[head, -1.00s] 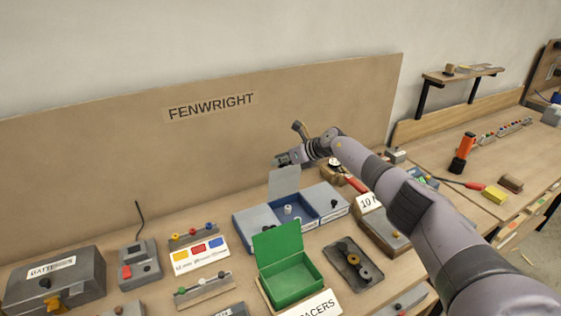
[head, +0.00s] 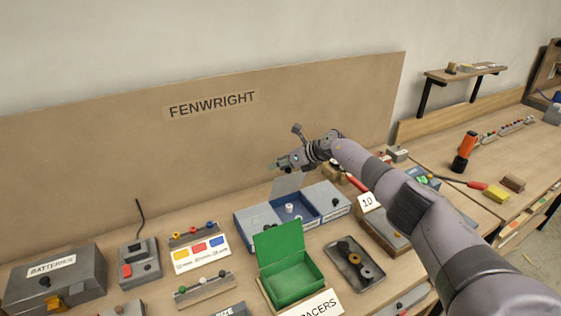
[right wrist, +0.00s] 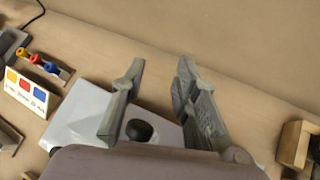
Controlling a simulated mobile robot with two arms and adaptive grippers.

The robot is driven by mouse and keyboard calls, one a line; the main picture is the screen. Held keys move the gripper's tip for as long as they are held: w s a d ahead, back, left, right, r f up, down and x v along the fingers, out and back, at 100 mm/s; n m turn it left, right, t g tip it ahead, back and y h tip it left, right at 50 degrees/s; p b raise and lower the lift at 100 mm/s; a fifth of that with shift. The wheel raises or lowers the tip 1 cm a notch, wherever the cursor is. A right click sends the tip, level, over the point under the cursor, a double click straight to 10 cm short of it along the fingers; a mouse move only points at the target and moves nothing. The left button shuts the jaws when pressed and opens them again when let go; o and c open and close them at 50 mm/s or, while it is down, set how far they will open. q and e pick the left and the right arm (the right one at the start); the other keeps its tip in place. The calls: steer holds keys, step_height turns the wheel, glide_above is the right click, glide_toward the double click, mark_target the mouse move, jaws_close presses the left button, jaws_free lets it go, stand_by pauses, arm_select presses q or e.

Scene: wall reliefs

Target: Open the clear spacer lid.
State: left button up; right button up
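The blue box (head: 308,205) stands mid-bench with its middle compartment open, showing a white round piece (head: 289,208) inside. A pale grey lid (head: 288,184), likely the clear one, is raised at that compartment and leans back. My right gripper (head: 282,164) is just above and behind its top edge; I cannot tell whether they touch. In the right wrist view its fingers (right wrist: 158,85) are apart with nothing gripped between their tips. A black knob (right wrist: 139,130) on a pale surface shows lower between them. My left gripper is not in view.
An open green box (head: 290,280) stands in front, with a dark tray (head: 352,268) of rings to its right. A colour-labelled rack (head: 200,255) is to the left. The FENWRIGHT board (head: 215,130) rises behind. A block marked 10 (head: 367,202) is under my right arm.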

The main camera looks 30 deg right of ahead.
steer(key=shift+o, duration=0.5)
steer(key=shift+w+d, duration=0.15)
steer(key=shift+w, duration=0.1)
steer(key=v, duration=1.2)
steer(key=shift+s, duration=0.15)
